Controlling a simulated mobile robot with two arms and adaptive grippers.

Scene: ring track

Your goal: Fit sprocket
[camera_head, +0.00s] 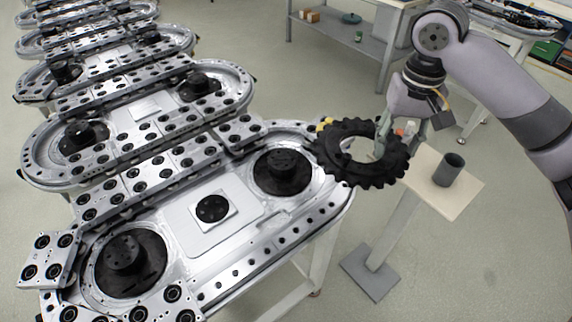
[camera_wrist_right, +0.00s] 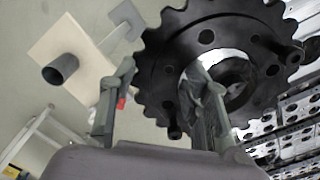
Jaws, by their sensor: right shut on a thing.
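The sprocket (camera_head: 332,163) is a black toothed ring with a large central hole. It is in the air at the right end of the nearest ring track (camera_head: 262,238), apart from the hubs. My right gripper (camera_head: 386,138) is shut on the sprocket's rim. In the right wrist view, one finger of the gripper (camera_wrist_right: 160,85) reaches into the hole and the other is outside the teeth of the sprocket (camera_wrist_right: 172,60). The track has a black right hub (camera_head: 283,170) and a black left hub (camera_head: 127,258), both bare of a toothed ring. My left gripper is out of view.
A small beige stand (camera_head: 424,182) with a dark grey cup (camera_head: 448,170) is right of the track; both also show in the wrist view. More ring tracks (camera_head: 120,110) line up behind. A grey table (camera_head: 350,40) stands at the back. Floor is clear between.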

